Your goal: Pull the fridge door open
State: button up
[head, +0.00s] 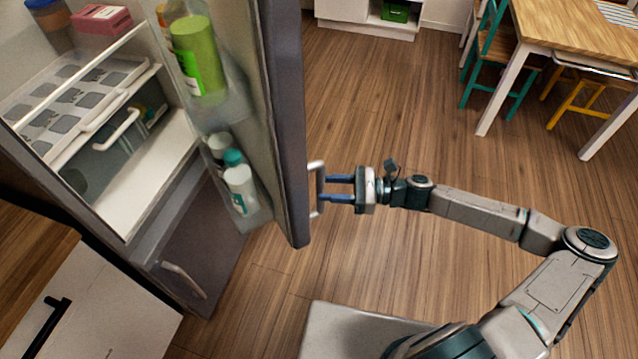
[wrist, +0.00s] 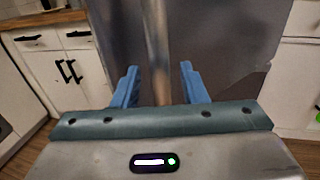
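The grey fridge door (head: 287,110) stands swung wide open in the head view, with its shelved inner side showing. Its metal handle (head: 316,188) is on the outer face, near the free edge. My gripper (head: 338,189) reaches the handle from the right, with its blue fingers pointing at the door. In the wrist view the handle (wrist: 158,60) runs upright between the two fingers (wrist: 158,85). The fingers are apart, with a gap on each side of the handle. The fridge interior (head: 150,165) is exposed at the left.
Door shelves hold a green bottle (head: 197,55) and a white bottle with a teal cap (head: 238,180). A lower fridge door (head: 195,250) is closed. A white cabinet (head: 105,300) stands front left. A table (head: 590,35) and chairs are at the upper right. Open wooden floor lies between.

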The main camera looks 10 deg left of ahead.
jog(key=shift+s+a, duration=0.2)
jog(key=shift+a, duration=1.1)
grip_shut()
